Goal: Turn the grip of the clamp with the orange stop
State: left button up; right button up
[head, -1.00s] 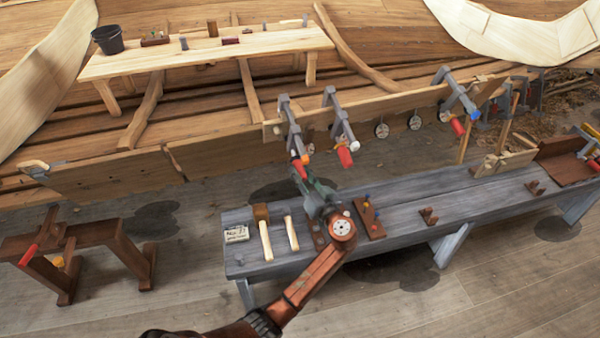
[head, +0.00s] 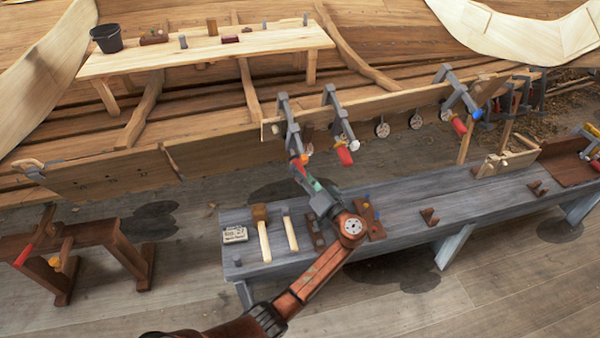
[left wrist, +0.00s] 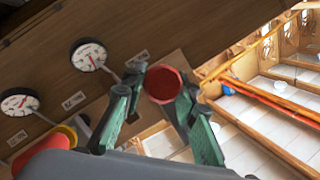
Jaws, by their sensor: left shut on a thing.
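The leftmost clamp (head: 287,120) of the pair on the hull plank has a red-orange end (head: 303,158); its stop is too small to make out surely. My left gripper (head: 303,171), with green fingers, reaches up to this end from below. In the left wrist view the fingers (left wrist: 160,88) are shut around a round red grip (left wrist: 163,84), seen end-on. Another red handle (left wrist: 45,150) with a yellow-orange ring shows at lower left there; I cannot tell which clamp it belongs to. My right gripper is not in view.
The second clamp (head: 336,118), with a white stop, hangs close on the right. A blue-stop clamp (head: 455,95) is farther right. Below stands a grey bench (head: 400,213) with mallets and small racks. A brown trestle (head: 100,235) is at left. Dials (left wrist: 88,55) sit on the plank.

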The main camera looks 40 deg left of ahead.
pick_arm(q)
jog(key=m+y, duration=0.1)
jog(key=m+g+b, duration=0.1)
jog(key=m, duration=0.1)
jog(key=shift+f+g+y, duration=0.2)
jog(key=shift+g+y, duration=0.1)
jog(key=shift+y, duration=0.1)
jog(key=shift+m+g+y+b, duration=0.55)
jog(key=shift+m+y, duration=0.55)
jog(key=shift+m, duration=0.9)
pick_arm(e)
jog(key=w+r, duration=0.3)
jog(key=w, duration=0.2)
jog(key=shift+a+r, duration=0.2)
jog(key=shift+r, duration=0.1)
pick_arm(q)
jog(key=shift+t, duration=0.25)
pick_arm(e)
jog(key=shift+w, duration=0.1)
pick_arm(q)
jog(key=o, duration=0.8)
jog(key=shift+d, duration=0.1)
jog(key=shift+c, duration=0.2)
jog(key=o, duration=0.4)
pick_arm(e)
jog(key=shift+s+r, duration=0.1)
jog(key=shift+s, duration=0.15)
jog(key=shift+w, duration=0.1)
